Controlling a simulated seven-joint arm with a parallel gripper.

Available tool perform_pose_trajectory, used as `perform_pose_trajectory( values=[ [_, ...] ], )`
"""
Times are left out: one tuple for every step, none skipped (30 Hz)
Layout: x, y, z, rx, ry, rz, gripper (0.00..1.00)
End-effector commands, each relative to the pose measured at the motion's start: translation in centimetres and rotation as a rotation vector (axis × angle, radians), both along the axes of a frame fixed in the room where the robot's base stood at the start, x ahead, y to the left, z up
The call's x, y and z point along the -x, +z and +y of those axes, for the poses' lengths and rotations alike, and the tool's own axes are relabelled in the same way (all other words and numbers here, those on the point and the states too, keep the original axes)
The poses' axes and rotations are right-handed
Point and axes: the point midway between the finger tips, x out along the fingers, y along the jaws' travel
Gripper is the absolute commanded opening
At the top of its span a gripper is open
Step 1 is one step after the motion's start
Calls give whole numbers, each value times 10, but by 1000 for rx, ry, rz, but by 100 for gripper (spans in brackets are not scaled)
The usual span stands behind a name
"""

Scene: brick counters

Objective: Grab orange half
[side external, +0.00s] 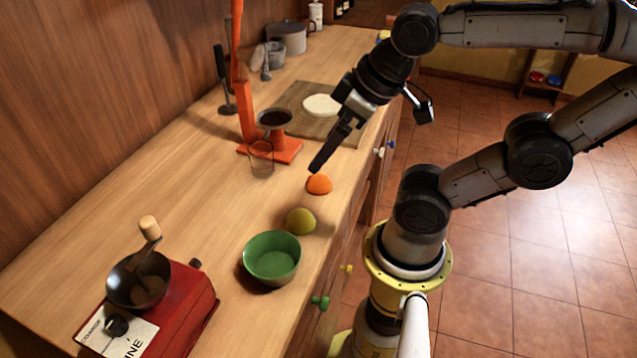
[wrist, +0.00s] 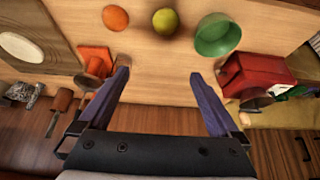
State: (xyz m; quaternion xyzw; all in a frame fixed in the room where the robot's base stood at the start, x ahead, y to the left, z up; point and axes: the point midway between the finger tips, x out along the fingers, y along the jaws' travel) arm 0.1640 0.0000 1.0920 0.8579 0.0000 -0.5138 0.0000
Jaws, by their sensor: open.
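The orange half (side external: 319,184) lies on the wooden counter near its front edge, a small rounded orange piece. In the wrist view the orange half (wrist: 115,18) is at the top left, beyond my fingertips. My gripper (side external: 318,168) is above the counter and looks close to the orange half in the side view, apart from it as far as I can tell. In the wrist view my gripper (wrist: 159,72) has its two fingers wide apart with nothing between them.
A yellow-green fruit (side external: 300,221) and a green bowl (side external: 272,258) stand nearby. An orange press (side external: 246,120) with a glass (side external: 261,158) is behind. A red grinder (side external: 190,315) is at the front left. A board (side external: 340,131) with a pale round disc (side external: 321,105) lies farther back.

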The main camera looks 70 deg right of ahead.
Motion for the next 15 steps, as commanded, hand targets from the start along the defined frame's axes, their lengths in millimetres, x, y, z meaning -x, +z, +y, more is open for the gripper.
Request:
perform_pose_trajectory(
  values=[
    [0,0,0,0,0,0,99],
    [0,0,0,0,0,0,99],
    [0,0,0,0,0,0,99],
    [0,0,0,0,0,0,100],
    [0,0,0,0,0,0,100],
    [0,0,0,0,0,0,100],
    [0,0,0,0,0,0,100],
    [0,0,0,0,0,0,100],
    [0,0,0,0,0,0,100],
    [0,0,0,0,0,0,100],
    [0,0,0,1,3,0,100],
    [0,0,0,6,11,0,100],
    [0,0,0,13,24,0,100],
    [0,0,0,23,42,1,100],
    [1,0,0,42,78,3,100]
  ],
)
